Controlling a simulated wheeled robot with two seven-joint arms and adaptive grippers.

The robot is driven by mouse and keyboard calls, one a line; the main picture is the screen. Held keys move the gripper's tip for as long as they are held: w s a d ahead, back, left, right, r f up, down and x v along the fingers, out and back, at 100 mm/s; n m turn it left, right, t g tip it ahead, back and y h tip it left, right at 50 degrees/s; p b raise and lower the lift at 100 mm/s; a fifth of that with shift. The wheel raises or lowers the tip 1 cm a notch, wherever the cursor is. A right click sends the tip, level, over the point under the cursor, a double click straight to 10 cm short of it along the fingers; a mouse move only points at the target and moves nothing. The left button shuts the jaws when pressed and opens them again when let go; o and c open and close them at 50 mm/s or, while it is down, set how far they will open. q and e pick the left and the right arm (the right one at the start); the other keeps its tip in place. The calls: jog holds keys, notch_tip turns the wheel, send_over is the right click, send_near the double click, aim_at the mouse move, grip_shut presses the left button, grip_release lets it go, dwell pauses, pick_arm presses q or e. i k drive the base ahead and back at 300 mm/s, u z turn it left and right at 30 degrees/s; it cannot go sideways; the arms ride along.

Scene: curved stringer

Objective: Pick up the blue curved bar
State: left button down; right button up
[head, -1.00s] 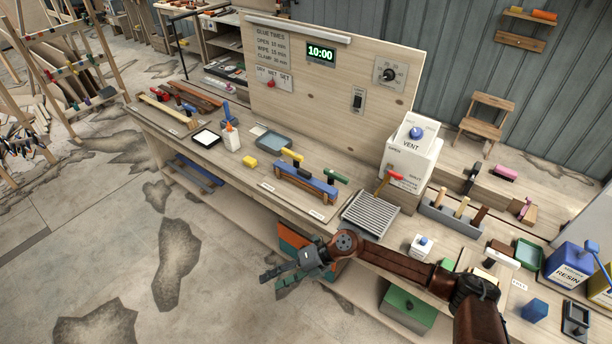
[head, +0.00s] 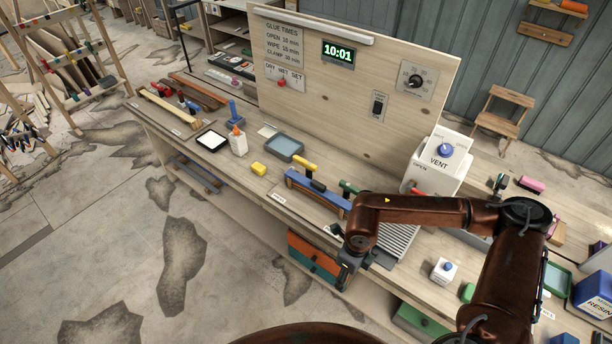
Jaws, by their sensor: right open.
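The blue curved bar (head: 301,183) lies along a wooden piece on the bench, near its front edge in the middle. A yellow-handled clamp (head: 305,164), a dark one and a green-handled one stand along it. My right forearm passes close to the bar's right end and partly covers that area. My right gripper (head: 345,273) is open and points down at the bench's front edge, to the right of the bar and nearer to me, apart from it. Its fingers are small and dark here. My left gripper is out of view.
The workbench (head: 232,178) carries a yellow block (head: 258,168), a glue bottle (head: 238,142) and a grey tray (head: 284,147) left of the bar. An upright panel rises behind.

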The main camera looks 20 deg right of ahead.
aim_at(319, 189)
jog(key=z, duration=0.05)
jog(key=i, duration=1.4)
jog(key=z, duration=0.05)
